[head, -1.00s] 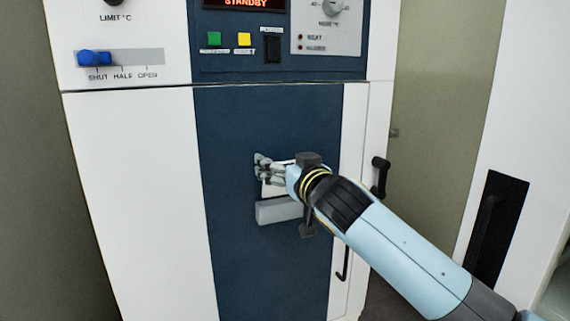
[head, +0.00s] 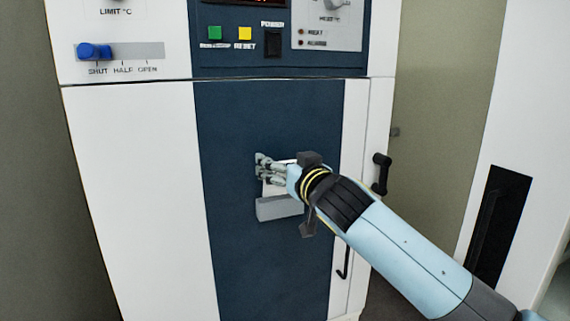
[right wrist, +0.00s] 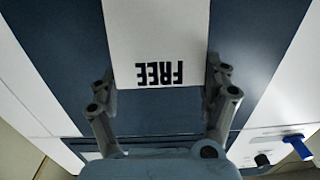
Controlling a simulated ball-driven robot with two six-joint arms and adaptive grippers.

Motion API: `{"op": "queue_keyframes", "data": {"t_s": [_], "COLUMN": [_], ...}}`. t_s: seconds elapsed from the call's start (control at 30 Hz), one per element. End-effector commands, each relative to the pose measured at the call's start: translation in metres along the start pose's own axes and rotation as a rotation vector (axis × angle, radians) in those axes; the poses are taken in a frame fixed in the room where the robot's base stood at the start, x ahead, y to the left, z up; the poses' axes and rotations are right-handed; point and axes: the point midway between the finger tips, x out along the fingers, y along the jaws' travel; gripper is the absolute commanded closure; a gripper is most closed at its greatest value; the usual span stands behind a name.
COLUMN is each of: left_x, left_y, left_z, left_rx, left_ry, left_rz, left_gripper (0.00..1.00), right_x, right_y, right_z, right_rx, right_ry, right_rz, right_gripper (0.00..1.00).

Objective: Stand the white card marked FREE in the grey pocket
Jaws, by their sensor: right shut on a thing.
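The white card marked FREE (right wrist: 155,35) is between the fingers of my right gripper (right wrist: 160,82) in the right wrist view, its lettering upside down there. My right gripper is shut on it. In the head view, my right gripper (head: 262,168) is in front of the dark blue panel, just above the grey pocket (head: 279,208). A small white part of the card (head: 271,189) shows below the fingers, close over the pocket's top edge. I cannot tell whether its lower edge is inside the pocket. My left gripper is not in view.
The pocket is on the dark blue front panel (head: 255,270) of the freeze dryer. A black door handle (head: 381,174) stands out to the right of my right gripper. Above are a blue slider (head: 95,51) and green (head: 214,33) and yellow (head: 245,33) buttons.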

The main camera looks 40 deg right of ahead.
Motion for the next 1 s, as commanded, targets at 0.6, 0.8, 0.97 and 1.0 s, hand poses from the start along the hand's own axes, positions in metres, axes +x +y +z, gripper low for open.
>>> {"op": "queue_keyframes", "data": {"t_s": [0.6,0.8,0.97,1.0], "left_x": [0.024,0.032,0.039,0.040], "left_y": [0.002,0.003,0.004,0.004], "left_z": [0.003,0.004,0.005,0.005], "left_rx": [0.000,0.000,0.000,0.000], "left_ry": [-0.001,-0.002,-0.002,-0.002], "left_rz": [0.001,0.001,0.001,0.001], "left_gripper": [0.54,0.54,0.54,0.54], "right_x": [0.007,0.010,0.012,0.013], "right_y": [0.000,0.000,0.000,0.000], "right_z": [0.026,0.034,0.040,0.042], "right_rx": [0.000,0.000,0.000,0.000], "right_ry": [0.000,0.001,0.001,0.001], "right_rz": [0.000,0.000,0.000,0.000], "right_gripper": [0.66,0.66,0.66,0.66]}}
